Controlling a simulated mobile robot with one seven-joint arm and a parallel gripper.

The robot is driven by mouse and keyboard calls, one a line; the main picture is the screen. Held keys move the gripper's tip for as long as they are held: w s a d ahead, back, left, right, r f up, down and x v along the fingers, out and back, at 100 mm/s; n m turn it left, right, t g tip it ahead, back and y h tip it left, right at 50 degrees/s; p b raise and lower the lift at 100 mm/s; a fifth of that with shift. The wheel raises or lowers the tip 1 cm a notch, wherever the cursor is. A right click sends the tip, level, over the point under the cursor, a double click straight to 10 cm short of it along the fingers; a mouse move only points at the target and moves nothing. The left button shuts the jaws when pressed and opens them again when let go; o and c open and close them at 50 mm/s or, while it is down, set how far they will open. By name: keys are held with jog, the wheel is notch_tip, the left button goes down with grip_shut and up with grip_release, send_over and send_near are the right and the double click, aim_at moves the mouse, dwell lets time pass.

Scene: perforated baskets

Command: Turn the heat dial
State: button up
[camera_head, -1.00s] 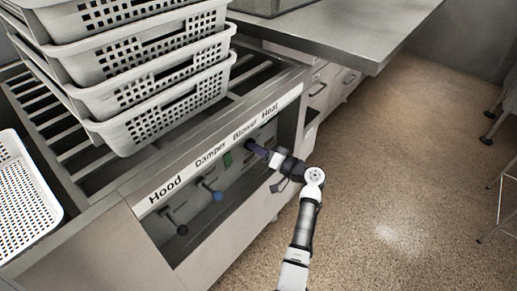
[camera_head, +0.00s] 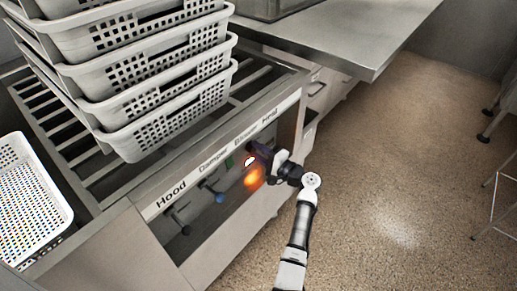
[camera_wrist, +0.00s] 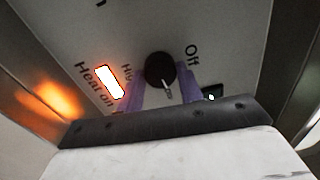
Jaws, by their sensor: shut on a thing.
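The heat dial (camera_wrist: 160,69) is a round black knob with a pale pointer mark, in the middle of the wrist view, with "Off" printed to its right and "Hig…" to its left. My gripper (camera_wrist: 161,88) has its two purple fingers on either side of the dial and is shut on it. A "Heat on" lamp (camera_wrist: 109,82) glows orange-white left of the dial. In the head view my gripper (camera_head: 262,152) is at the right end of the control panel (camera_head: 206,212) and hides the dial; the glow shows beside it.
A blue knob (camera_head: 220,197) and a dark knob (camera_head: 184,229) stick out of the panel to the left. Stacked perforated baskets (camera_head: 160,117) stand on the slatted top above.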

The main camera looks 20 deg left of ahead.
jog(key=shift+m, duration=0.6)
jog(key=o, duration=1)
jog(key=v, duration=1.3)
jog(key=shift+d+b, duration=0.35)
jog(key=shift+b, duration=0.1)
